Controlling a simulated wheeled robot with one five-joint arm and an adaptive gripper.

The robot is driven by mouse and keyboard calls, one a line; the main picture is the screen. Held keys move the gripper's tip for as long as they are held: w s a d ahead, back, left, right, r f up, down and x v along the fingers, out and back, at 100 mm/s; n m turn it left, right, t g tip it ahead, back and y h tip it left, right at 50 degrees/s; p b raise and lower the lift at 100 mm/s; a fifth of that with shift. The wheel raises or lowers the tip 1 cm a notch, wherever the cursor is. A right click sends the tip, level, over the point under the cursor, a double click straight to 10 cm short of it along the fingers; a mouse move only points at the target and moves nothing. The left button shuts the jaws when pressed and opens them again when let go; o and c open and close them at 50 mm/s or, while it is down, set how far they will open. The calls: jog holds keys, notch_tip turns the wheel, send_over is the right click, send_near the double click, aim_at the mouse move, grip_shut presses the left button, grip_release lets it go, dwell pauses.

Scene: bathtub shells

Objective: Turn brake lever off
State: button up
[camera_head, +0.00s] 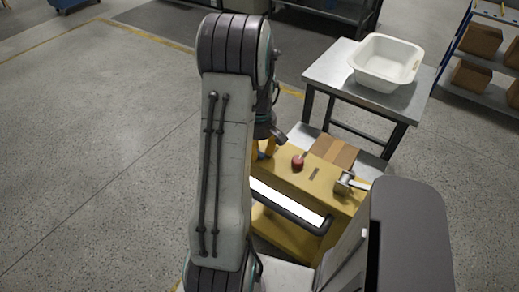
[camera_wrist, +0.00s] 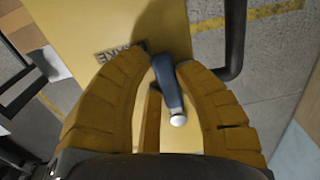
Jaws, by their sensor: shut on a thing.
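The brake lever (camera_wrist: 168,85) is a dark blue-grey handle with a silver end, standing on a yellow panel (camera_wrist: 85,25) in the wrist view. A partly covered label (camera_wrist: 120,53) on the panel shows the letters "AKE" beside it. My gripper (camera_wrist: 158,75) has its orange ribbed fingers around the lever, shut on it; the silver end shows between the fingers. In the head view my arm hides most of the gripper, with a bit of orange finger (camera_head: 267,148) showing at the yellow panel (camera_head: 280,178). The brake lever is hidden there.
The panel also carries a red knob (camera_head: 297,163) and a silver lever (camera_head: 345,182). A dark handrail (camera_head: 300,219) runs along its near side. Behind it, a metal table (camera_head: 335,72) bears a white tub (camera_head: 387,62). A shelf with cardboard boxes (camera_head: 480,40) is at far right. Floor on the left is clear.

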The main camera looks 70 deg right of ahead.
aim_at(262, 145)
grip_shut()
jog(key=d+n, duration=0.1)
jog(key=n, duration=0.1)
jog(key=d+n+b, duration=0.1)
jog(key=n, duration=0.1)
jog(key=shift+d+f, duration=0.1)
jog(key=shift+d, duration=0.1)
jog(key=n, duration=0.1)
jog(key=d+n, duration=0.1)
jog(key=shift+w+d+n, duration=0.15)
jog(key=shift+d+n, duration=0.1)
jog(key=shift+n, duration=0.15)
jog(key=n, duration=0.1)
jog(key=d+n, duration=0.1)
jog(key=shift+w+d+n, duration=0.2)
jog(key=shift+w+n, duration=0.1)
jog(key=shift+w, duration=0.1)
jog(key=n, duration=0.1)
jog(key=w+d+n, duration=0.1)
jog(key=n, duration=0.1)
jog(key=w+n, duration=0.1)
jog(key=shift+d+n+b, duration=0.3)
jog(key=shift+d+b, duration=0.05)
jog(key=shift+d, duration=0.05)
jog(key=shift+w+d+n, duration=0.25)
jog(key=shift+w+n, duration=0.3)
jog(key=shift+n, duration=0.45)
jog(key=shift+w+d+n, duration=0.2)
jog(key=shift+w+n, duration=0.3)
jog(key=shift+n, duration=0.5)
